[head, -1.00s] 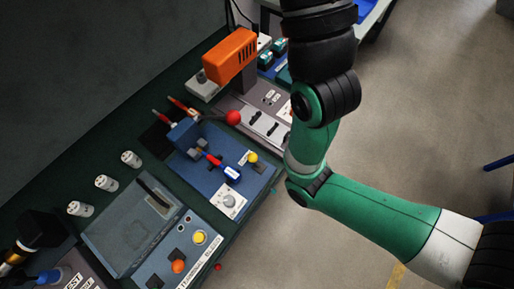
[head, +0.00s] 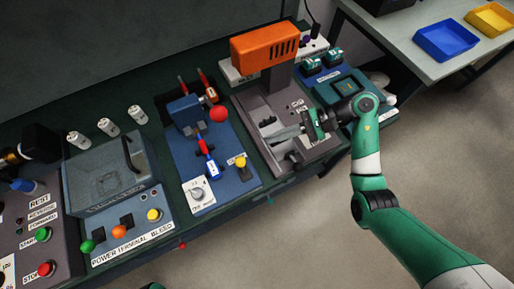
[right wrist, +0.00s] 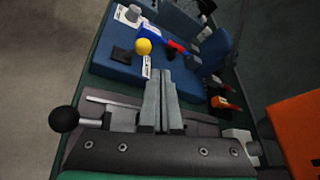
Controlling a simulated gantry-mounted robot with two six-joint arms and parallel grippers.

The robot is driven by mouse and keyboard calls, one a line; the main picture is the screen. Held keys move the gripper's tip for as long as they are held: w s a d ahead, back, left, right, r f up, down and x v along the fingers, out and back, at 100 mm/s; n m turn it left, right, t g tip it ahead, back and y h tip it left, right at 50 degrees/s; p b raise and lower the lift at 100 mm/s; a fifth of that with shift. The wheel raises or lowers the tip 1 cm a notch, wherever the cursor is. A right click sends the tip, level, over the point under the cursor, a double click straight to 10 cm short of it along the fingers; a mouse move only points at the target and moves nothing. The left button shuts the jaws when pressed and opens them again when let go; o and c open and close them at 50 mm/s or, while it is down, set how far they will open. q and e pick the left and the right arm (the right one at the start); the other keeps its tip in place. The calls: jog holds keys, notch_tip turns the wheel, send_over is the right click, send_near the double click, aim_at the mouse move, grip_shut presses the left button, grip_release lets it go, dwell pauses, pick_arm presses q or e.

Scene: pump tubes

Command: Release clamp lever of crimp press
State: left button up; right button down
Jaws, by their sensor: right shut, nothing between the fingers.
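No readable label tells me which station is the crimp press. A grey station (head: 257,110) carries an orange housing (head: 264,47). My right gripper (head: 274,136) is over this grey station, fingers shut and empty. In the right wrist view the grey fingers (right wrist: 160,74) lie together, pointing towards the blue station. A lever with a black ball knob (right wrist: 63,119) and silver rod shows at the left there, apart from the fingers. The blue station (head: 234,184) has a red ball lever (head: 219,115), a blue-and-red handle (head: 210,166) and a yellow knob (head: 240,161). My left gripper is out of view.
A grey box with a handle (head: 112,178) stands left of the blue station, with several white cylinders (head: 109,127) behind. A control panel (head: 35,235) is at far left. A side table holds blue (head: 446,41) and yellow (head: 492,19) trays. The front floor is open.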

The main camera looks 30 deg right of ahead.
aim_at(248, 161)
jog(key=shift+s+d+f+g+h, duration=0.15)
jog(key=shift+s+d+f+g, duration=0.1)
jog(key=shift+s+f, duration=0.25)
jog(key=shift+s+d+f+g+h, duration=0.15)
jog(key=shift+s+f+g, duration=0.15)
jog(key=shift+f, duration=0.35)
jog(key=shift+a, duration=0.1)
jog(key=shift+w+a, duration=0.1)
jog(key=b+x, duration=0.2)
jog(key=x, duration=0.7)
jog(key=shift+w+a+f, duration=0.1)
jog(key=shift+a, duration=0.25)
